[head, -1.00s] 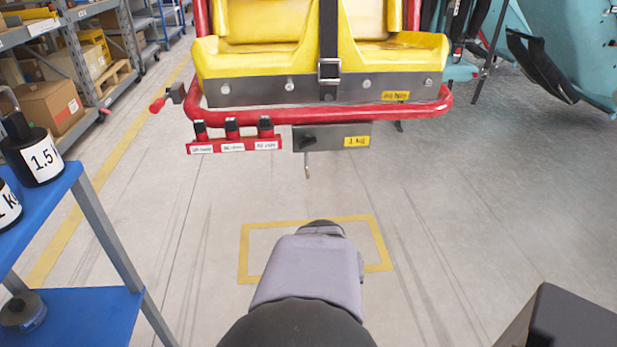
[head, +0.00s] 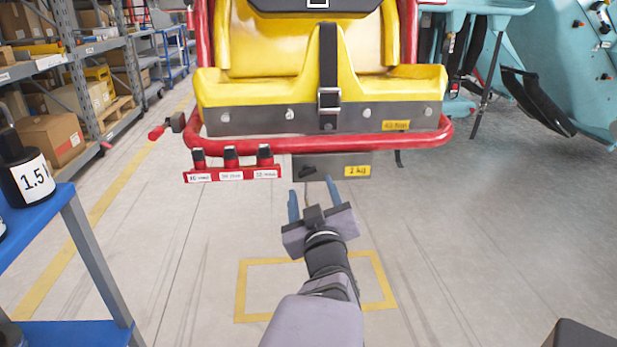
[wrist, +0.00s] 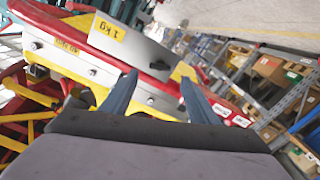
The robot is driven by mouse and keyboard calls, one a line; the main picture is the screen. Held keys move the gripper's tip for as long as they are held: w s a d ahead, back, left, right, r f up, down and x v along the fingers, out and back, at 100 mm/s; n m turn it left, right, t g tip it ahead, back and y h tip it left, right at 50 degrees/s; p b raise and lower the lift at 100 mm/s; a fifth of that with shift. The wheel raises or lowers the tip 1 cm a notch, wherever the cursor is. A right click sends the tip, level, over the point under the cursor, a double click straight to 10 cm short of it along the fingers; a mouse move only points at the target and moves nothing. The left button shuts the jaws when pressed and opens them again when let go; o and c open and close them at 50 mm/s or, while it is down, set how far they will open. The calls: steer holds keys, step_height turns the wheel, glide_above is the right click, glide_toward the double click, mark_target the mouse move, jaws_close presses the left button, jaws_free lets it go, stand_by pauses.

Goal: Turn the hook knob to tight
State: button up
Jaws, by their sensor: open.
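A grey box (head: 335,160) hangs under the front bar of the yellow seat, with a yellow kg label on its right part. The dark hook knob (head: 308,170) is on the left part of its front face; its setting is too small to read. My gripper (head: 311,188) is open, its two blue fingers pointing toward the box just below and in front of the knob, apart from it. The hook under the box is not clearly visible behind my gripper.
A blue shelf (head: 70,195) with a weight (head: 30,180) stands at left.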

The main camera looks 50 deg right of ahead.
mark_target(308, 175)
steer(key=shift+w+d, duration=0.1)
steer(key=p+x, duration=0.4)
steer(key=p, duration=0.4)
steer(key=shift+w+d+r, duration=0.15)
steer(key=shift+w+d+f, duration=0.2)
steer(key=shift+x, duration=1)
steer(key=c, duration=1.1)
steer(key=shift+o, duration=0.2)
